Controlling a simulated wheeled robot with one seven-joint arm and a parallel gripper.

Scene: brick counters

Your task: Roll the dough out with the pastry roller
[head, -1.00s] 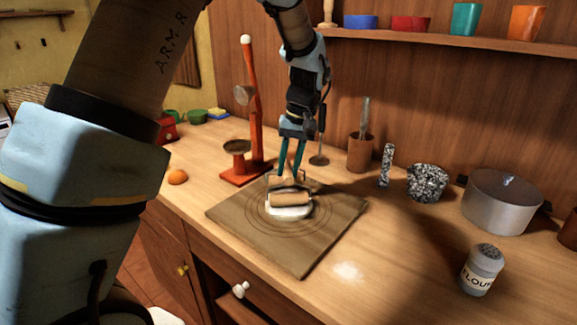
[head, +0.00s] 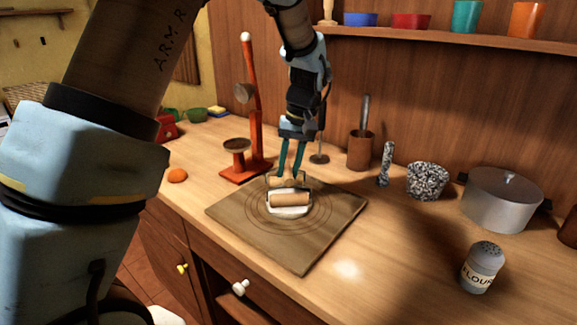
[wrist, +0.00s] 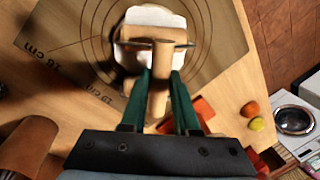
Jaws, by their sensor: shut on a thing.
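The white dough (head: 287,211) lies as a small flattened patch inside the rings marked on the wooden board (head: 305,255). The pastry roller (head: 290,199), with a pale wooden cylinder and a wire frame, lies across the dough and appears to touch it. My gripper (head: 291,174) points down behind the cylinder, shut on the roller's handle. In the wrist view, the green fingers of my gripper (wrist: 160,78) flank the brown handle of the roller (wrist: 158,97). White dough (wrist: 152,17) shows beyond and beside the roller there; part is hidden under it.
A red-orange scale stand (head: 257,120) stands left behind the board, near an orange fruit (head: 177,175). A utensil pot (head: 361,150), a speckled bowl (head: 427,180), a metal pot (head: 502,200) and a flour shaker (head: 482,268) stand to the right.

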